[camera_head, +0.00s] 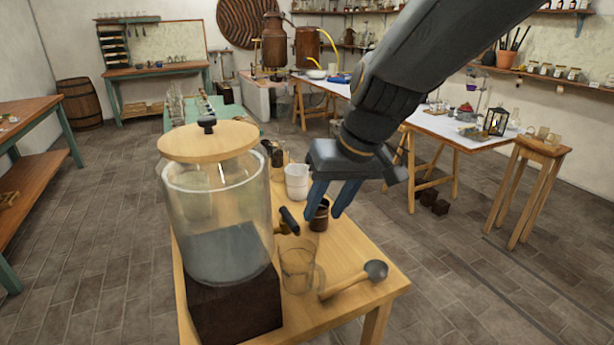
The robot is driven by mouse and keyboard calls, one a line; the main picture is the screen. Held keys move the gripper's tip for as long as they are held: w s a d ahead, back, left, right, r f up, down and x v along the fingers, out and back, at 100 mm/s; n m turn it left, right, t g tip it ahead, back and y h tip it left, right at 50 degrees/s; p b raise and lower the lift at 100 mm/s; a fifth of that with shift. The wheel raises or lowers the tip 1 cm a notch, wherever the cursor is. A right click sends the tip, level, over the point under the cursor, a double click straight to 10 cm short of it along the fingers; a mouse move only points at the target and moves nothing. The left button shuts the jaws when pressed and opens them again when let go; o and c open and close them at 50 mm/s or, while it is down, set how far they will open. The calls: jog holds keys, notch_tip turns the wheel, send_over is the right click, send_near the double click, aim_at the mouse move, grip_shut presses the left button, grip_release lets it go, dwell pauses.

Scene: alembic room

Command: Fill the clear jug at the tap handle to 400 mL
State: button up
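A large glass dispenser (217,215) with a round wooden lid stands on a dark block at the front of the wooden table. Grey-looking liquid fills its lower part. Its tap, with a dark handle (290,218), sticks out to the right. The clear jug (298,265) stands upright on the table below and just right of the tap. It looks empty; no markings are readable. My gripper (326,212) points down, right of the tap handle and apart from it, with its blue fingers spread. A dark brown cup (319,222) shows between the fingers, apparently behind them.
A ladle (355,280) lies right of the jug, close to the table's right edge. White cups (297,182) and dark jars (276,154) stand behind the tap. The wooden table (345,258) has a little bare room around the ladle. Other workbenches stand farther back.

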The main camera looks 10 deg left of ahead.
aim_at(292, 219)
jog(key=a+r, duration=0.3)
jog(key=a, duration=0.1)
jog(key=shift+n+y, duration=0.3)
jog(key=shift+n, duration=0.1)
jog(key=p+x, duration=0.1)
jog(key=x, duration=0.6)
jog(key=shift+w+f, duration=0.1)
jog(key=shift+f, duration=0.2)
grip_shut()
